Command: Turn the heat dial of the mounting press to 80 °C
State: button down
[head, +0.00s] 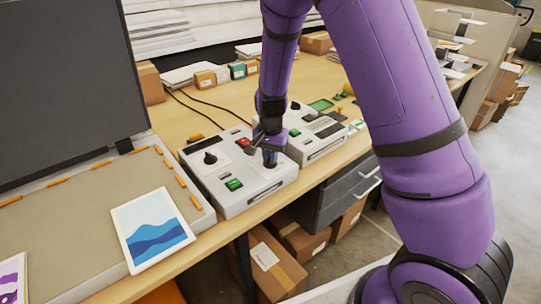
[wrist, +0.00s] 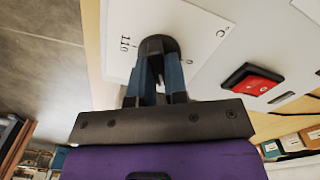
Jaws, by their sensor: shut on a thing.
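My gripper (head: 270,158) reaches down onto the right part of the nearer white control box (head: 250,202). In the wrist view its two bluish fingers (wrist: 160,62) are shut on a black dial (wrist: 156,43). The dial stands on a white scale plate (wrist: 192,22) printed with "110" and a "°C" mark, so it is the heat dial. Fingers cover part of the dial and scale, and I cannot read where its pointer stands. In the head view the gripper hides most of this dial.
The nearer box also has another black knob (head: 210,158), a red button (head: 243,142) and a green button (head: 233,184). A second white box (head: 318,150) stands close behind it. A grey bed with a raised dark lid (head: 65,85) and a framed print (head: 152,230) lie left.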

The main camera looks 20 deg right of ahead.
jog(key=c, duration=1.1)
grip_release()
jog(key=shift+c, duration=0.2)
notch_tip(320, 180, up, 11)
jog(key=shift+f, duration=0.1)
